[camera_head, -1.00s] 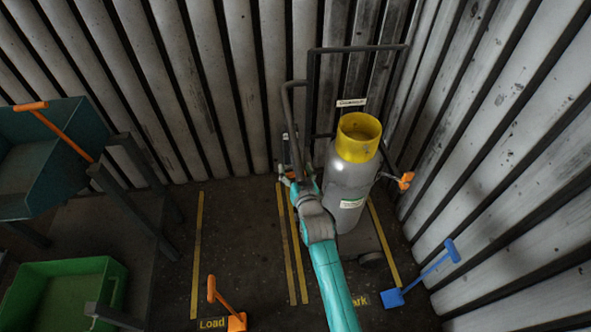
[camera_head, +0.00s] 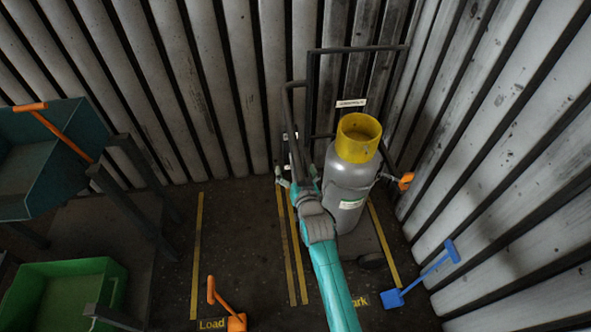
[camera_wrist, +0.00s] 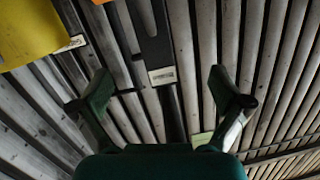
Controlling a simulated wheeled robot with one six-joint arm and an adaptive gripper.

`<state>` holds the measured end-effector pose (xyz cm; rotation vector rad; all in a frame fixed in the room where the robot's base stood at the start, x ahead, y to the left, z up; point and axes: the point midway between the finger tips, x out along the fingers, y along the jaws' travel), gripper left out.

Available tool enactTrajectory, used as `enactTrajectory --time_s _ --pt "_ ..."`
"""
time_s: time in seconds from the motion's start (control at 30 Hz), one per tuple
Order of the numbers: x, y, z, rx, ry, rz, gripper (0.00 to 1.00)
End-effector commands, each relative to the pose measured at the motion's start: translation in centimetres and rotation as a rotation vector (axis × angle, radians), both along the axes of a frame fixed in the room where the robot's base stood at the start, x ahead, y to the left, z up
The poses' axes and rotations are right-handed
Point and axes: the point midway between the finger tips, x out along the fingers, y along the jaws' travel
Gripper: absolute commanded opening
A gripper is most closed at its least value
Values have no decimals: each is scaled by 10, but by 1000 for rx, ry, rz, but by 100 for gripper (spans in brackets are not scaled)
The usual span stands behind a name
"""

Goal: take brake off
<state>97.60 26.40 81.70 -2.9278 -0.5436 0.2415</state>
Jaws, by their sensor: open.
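A grey gas cylinder (camera_head: 347,188) with a yellow collar (camera_head: 358,137) stands upright on a dark trolley with a tall frame (camera_head: 312,95). An orange-ended lever (camera_head: 405,181) sticks out at the trolley's right side; I cannot tell for sure whether it is the brake. My gripper (camera_head: 296,170) is at the left of the cylinder, beside the trolley frame, on the other side from that lever.
An orange-handled tool (camera_head: 235,320) stands at the front near the "Load" mark. A green bin (camera_head: 62,295) and a teal bin (camera_head: 45,150) are at left.

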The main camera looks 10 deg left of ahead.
Motion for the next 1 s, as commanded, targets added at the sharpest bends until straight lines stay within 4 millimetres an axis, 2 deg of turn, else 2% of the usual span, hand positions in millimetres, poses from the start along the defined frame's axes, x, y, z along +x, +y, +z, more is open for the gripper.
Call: enactTrajectory --time_s 0.27,0.37,0.7,1.0 --pt "-9 -3 -1 0 3 0 100" --pt "-20 -8 1 0 2 0 100" --pt "-78 -31 9 -1 2 0 100" --pt "-107 -43 14 0 1 0 100"
